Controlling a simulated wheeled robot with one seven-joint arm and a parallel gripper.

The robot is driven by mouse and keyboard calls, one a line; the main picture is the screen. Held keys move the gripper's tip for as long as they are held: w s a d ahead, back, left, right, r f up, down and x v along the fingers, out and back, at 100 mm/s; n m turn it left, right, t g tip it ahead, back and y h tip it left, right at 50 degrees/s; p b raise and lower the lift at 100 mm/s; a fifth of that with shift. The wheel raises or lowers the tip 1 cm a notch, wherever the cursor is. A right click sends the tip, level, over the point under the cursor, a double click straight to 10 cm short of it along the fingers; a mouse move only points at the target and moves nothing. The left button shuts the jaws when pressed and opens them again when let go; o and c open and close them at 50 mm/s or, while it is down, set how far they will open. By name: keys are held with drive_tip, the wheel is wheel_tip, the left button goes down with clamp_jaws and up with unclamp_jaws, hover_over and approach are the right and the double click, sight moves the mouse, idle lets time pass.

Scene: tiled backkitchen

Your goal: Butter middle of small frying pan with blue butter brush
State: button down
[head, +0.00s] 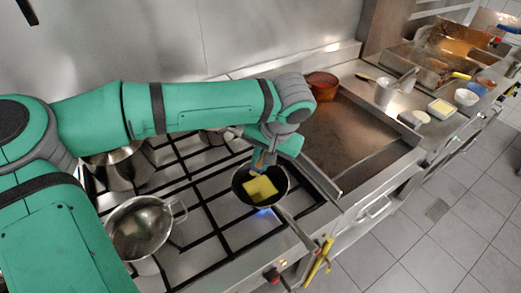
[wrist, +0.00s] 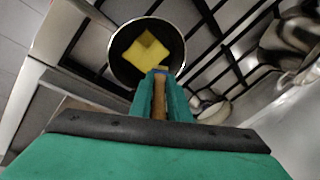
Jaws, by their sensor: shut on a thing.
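The small frying pan (head: 240,190) sits on the gas stove with a blue flame showing under it. A yellow, square-looking patch (head: 262,189) lies in the middle of the pan; it also shows in the wrist view (wrist: 146,52). My gripper (wrist: 160,95) is shut on the butter brush (wrist: 160,88), which has a brown handle and a blue part near the tip. In the head view the brush (head: 259,160) is small and partly hidden by my gripper (head: 266,155). The brush points toward the pan; I cannot tell whether its tip touches the yellow patch.
A metal strainer-like pot (head: 140,228) stands on the stove to the left. A copper-coloured pot (head: 322,86) stands behind the flat griddle (head: 350,140). Containers and a yellow block dish (head: 441,108) line the right counter. The pan's handle (head: 297,229) sticks out toward the stove front.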

sight(260, 158)
drive_tip(key=shift+w+v, duration=0.2)
drive_tip(key=shift+v, duration=0.7)
drive_tip(key=shift+w+v, duration=0.15)
drive_tip(key=shift+v, duration=0.75)
drive_tip(key=shift+a+r, duration=0.1)
drive_tip(key=shift+a, duration=0.2)
